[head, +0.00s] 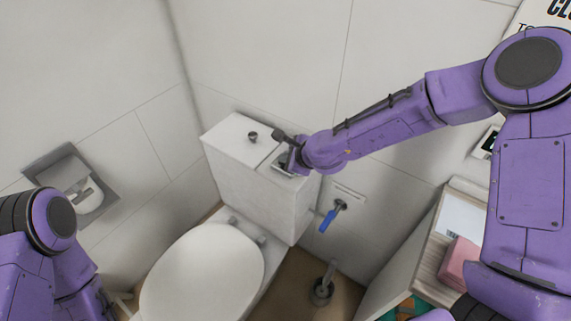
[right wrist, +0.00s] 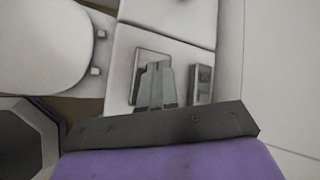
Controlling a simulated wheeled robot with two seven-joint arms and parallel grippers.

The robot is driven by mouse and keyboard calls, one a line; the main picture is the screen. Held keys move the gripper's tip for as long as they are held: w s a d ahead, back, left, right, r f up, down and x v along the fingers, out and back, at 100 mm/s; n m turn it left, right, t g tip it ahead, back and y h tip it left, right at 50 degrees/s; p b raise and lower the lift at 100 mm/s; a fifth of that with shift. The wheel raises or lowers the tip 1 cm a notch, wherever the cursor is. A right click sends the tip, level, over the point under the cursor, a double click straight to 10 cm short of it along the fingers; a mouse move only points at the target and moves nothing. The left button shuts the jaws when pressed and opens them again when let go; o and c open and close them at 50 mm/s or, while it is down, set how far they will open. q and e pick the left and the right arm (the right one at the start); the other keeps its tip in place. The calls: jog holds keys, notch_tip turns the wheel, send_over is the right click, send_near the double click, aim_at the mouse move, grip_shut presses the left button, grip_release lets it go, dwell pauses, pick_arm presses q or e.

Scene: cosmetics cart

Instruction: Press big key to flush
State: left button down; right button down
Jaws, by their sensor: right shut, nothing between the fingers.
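The toilet's white cistern (head: 262,195) stands against the wall, with a flat lid. A metallic rectangular flush key (right wrist: 150,62) is set in the cistern top, and it shows partly in the head view (head: 279,166). My right gripper (head: 287,163) is shut and empty, pointing down at this key. In the right wrist view its fingertips (right wrist: 159,70) overlap the key; whether they touch or press it I cannot tell. A smaller grey rectangular part (right wrist: 203,80) shows beside the fingers, on the wall side. My left arm is at the lower left; its fingers do not show.
The white toilet lid (head: 205,275) is down in front of the cistern. A blue-handled sprayer (head: 328,220) hangs right of the cistern. A cabinet (head: 420,245) with a pink box (head: 461,262) stands at right. A paper holder (head: 78,185) is recessed at left.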

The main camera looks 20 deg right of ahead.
jog(key=shift+f+b, duration=0.7)
jog(key=shift+f, duration=0.25)
dwell(0.7)
jog(key=shift+r, duration=0.1)
jog(key=shift+r+p, duration=1.25)
jog(key=shift+p, duration=0.1)
jog(key=shift+r, duration=0.1)
notch_tip(320, 180, up, 5)
jog(key=p, duration=0.5)
